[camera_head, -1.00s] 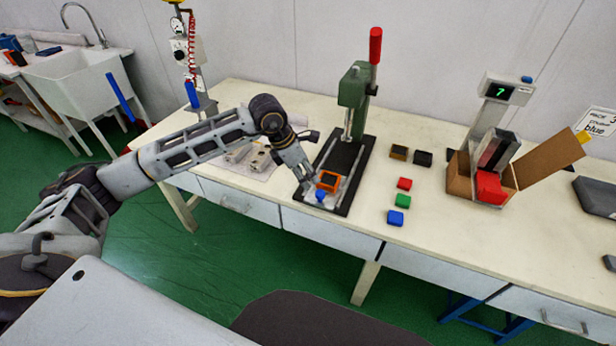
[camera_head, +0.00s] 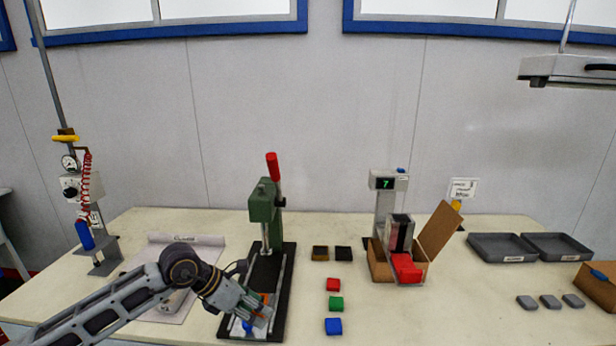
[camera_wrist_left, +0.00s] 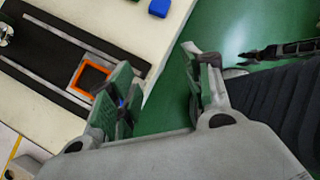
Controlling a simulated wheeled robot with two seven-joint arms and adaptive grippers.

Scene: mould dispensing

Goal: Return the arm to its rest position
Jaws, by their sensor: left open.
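My left arm comes in from the lower left in the head view. Its gripper (camera_head: 256,314) is over the front end of the black base of the green press (camera_head: 262,212). In the left wrist view the gripper's (camera_wrist_left: 160,65) two fingers stand apart with nothing between them. An orange square frame (camera_wrist_left: 78,73) lies on the press base beside the left-hand finger, apart from it. In the head view the gripper mostly hides this frame. A small blue patch (camera_head: 247,326) shows by the fingers; I cannot tell what it belongs to. My right gripper is not in view.
Red (camera_head: 333,284), green (camera_head: 336,303) and blue (camera_head: 333,326) blocks lie right of the press. Farther right are a cardboard box (camera_head: 436,236) and a display reading 7 (camera_head: 388,183). A gauge stand (camera_head: 103,256) is at left. Green floor (camera_wrist_left: 165,100) shows below the gripper.

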